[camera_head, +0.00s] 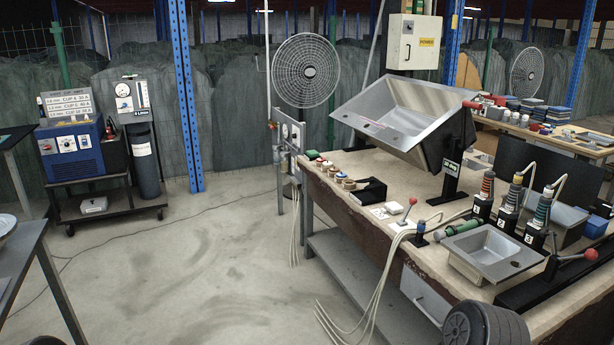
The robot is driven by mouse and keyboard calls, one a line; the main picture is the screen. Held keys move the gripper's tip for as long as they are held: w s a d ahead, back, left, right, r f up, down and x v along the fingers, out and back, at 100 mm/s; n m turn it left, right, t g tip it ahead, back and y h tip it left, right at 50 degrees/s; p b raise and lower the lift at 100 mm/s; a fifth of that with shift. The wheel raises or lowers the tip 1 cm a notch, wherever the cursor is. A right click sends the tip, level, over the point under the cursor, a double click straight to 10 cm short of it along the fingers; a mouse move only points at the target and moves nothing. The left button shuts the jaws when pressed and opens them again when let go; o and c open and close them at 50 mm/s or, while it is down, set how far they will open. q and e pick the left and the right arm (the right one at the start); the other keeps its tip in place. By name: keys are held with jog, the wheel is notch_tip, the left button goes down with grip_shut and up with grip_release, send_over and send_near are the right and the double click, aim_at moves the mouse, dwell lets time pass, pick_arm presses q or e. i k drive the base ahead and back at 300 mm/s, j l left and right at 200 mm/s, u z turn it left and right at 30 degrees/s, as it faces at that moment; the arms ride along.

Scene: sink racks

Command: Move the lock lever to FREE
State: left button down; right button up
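No label reading FREE can be made out, so I cannot tell which lever is the lock lever. A tilted steel sink (405,110) stands on a black post (450,182) with a small label, too small to read. A red-tipped handle (472,104) shows at the sink's right edge. Another red-knobbed lever (590,254) lies low at the right, by a small sink (492,250). Neither of my grippers is in view.
The workbench (345,200) fills the right side. Several numbered hand tools (512,200) stand upright on it beside a green cylinder (461,229). Cables hang off the front edge. A cart with a blue machine (75,150) stands far left.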

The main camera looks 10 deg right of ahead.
aim_at(413, 201)
jog(key=i+z, duration=0.4)
jog(key=i+j+z, duration=0.1)
jog(key=z, duration=0.3)
jog(key=i+j+z, duration=0.25)
jog(key=z, duration=0.2)
jog(key=i+j+z, duration=0.5)
jog(key=j+z, duration=0.15)
jog(key=z, duration=0.15)
jog(key=i+j+z, duration=0.25)
jog(key=j+z, duration=0.2)
jog(key=j, duration=0.25)
jog(key=i, duration=0.05)
